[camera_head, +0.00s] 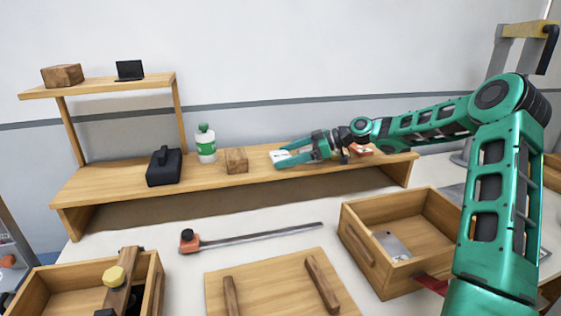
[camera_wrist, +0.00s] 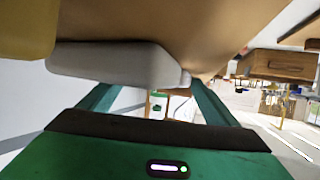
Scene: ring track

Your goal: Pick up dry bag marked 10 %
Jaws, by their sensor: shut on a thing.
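My gripper (camera_head: 283,158) is at the wooden bench shelf, reaching in from the right, its teal fingers pointing left. It is shut on a small white bag-like thing (camera_head: 279,154). In the wrist view, the white thing (camera_wrist: 112,64) shows as a smooth, pale, rounded form at the fingers of my gripper (camera_wrist: 152,90), close against the wooden surface (camera_wrist: 210,25). I cannot read a 10 % mark on it. The fingers hide part of it in the head view.
A wooden block (camera_head: 236,160), a white-green bottle (camera_head: 206,148) and a black case (camera_head: 164,168) stand left of my gripper on the shelf (camera_head: 120,184). A red-orange thing (camera_head: 361,150) lies near my wrist. An open wooden box (camera_head: 365,240) and a clamp bar (camera_head: 260,235) are in front.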

